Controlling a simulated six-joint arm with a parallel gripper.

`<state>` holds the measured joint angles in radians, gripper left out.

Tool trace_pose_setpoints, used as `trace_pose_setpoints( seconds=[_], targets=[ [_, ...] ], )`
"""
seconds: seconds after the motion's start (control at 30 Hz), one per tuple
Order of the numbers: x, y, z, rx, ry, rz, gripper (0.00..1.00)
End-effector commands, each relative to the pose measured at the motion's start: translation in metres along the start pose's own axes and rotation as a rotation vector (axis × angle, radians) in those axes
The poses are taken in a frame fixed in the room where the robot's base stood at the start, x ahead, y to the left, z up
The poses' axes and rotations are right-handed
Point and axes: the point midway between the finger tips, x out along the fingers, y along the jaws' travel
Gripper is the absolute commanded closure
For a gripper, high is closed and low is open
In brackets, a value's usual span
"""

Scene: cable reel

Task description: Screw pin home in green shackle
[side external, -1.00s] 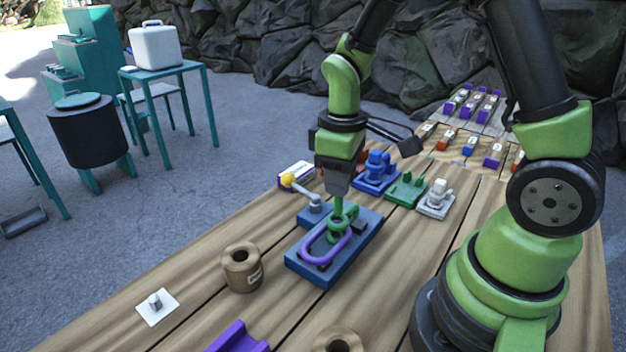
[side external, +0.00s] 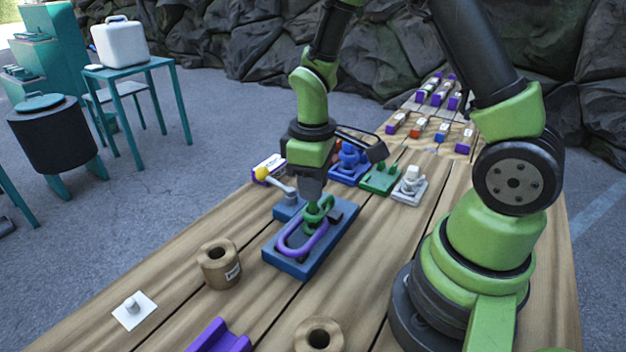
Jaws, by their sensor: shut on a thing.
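The green shackle (side external: 325,214) stands on a blue fixture block (side external: 338,239) in the side external view, with a purple link (side external: 299,243) lying in front of it and apparently passing through it. My gripper (side external: 313,198) points down right above the shackle. It is shut on the green pin, whose head is largely hidden between the fingers. The pin's lower end is at the shackle, but its thread and seating depth are too small to see.
Blue (side external: 349,163), green (side external: 380,180) and white (side external: 409,187) fixtures stand behind. A brown spool (side external: 218,265) and purple channel (side external: 219,338) are in front. Bare wood lies between them.

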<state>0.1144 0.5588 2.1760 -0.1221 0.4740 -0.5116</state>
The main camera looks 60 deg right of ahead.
Motion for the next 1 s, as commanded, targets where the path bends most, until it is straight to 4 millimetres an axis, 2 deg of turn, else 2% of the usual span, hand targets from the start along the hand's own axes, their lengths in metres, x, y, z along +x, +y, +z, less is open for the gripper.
trace_pose_setpoints(
  seconds=[1.0],
  targets=[
    [0.012,0.0,0.0,0.001,0.0,0.0,1.0]
  ],
)
